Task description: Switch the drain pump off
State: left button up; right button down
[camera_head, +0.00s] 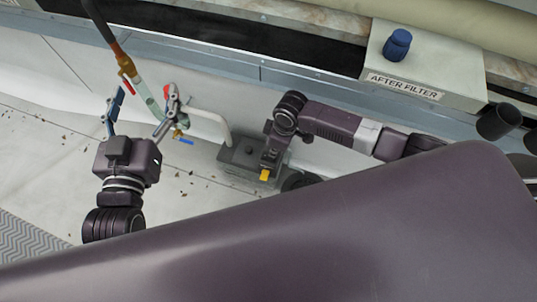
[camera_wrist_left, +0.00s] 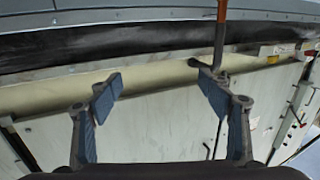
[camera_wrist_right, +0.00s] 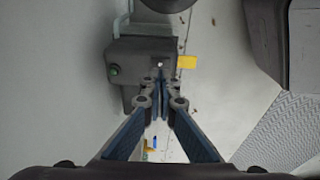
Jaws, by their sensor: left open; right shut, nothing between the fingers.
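The drain pump appears to be the grey box (camera_head: 237,156) on the floor against the wall. In the right wrist view the box (camera_wrist_right: 140,62) has a green button or lamp (camera_wrist_right: 114,70) on its left part and a yellow tab (camera_wrist_right: 187,62) sticking out to the right. The tab also shows in the head view (camera_head: 265,175). My right gripper (camera_head: 267,163) is shut and empty at the box; its fingertips (camera_wrist_right: 159,78) overlap the box front, and I cannot tell if they touch. My left gripper (camera_head: 140,112) is open and empty, away to the left, near a hose.
A dark hose with a brass fitting (camera_head: 120,55) and a red handle comes down beside my left gripper. A blue valve handle (camera_head: 186,141) lies between the arms. An "AFTER FILTER" housing (camera_head: 425,65) with a blue knob (camera_head: 398,44) stands at upper right. Debris dots the pale floor.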

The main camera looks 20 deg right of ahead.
aim_at(273, 159)
jog(key=shift+r+p, duration=0.55)
jog(key=shift+p, duration=0.05)
jog(key=shift+r+p, duration=0.25)
jog(key=shift+p, duration=0.05)
pick_arm(q)
jog(key=shift+s+a+f+g+y, duration=1.3)
jog(key=shift+s+f+g, duration=1.8)
jog(key=shift+f, duration=2.75)
pick_arm(e)
jog(key=shift+r+p, duration=0.25)
jog(key=shift+p, duration=0.05)
jog(key=shift+r+p, duration=0.3)
jog(key=shift+p, duration=0.05)
jog(key=shift+r, duration=0.25)
jog(key=shift+r+p, duration=0.25)
jog(key=shift+p, duration=0.35)
pick_arm(q)
jog(key=s+a+f+g, duration=0.2)
jog(key=s+f+g, duration=0.1)
jog(key=s, duration=0.3)
jog(key=s+a+f+g+y, duration=0.1)
jog(key=s+a+f+g, duration=0.1)
jog(key=s, duration=0.4)
jog(key=shift+s+a+f+n+g, duration=0.35)
jog(key=shift+f+g, duration=0.45)
jog(key=shift+g, duration=0.2)
pick_arm(e)
jog(key=shift+r, duration=0.2)
pick_arm(q)
jog(key=shift+w, duration=0.1)
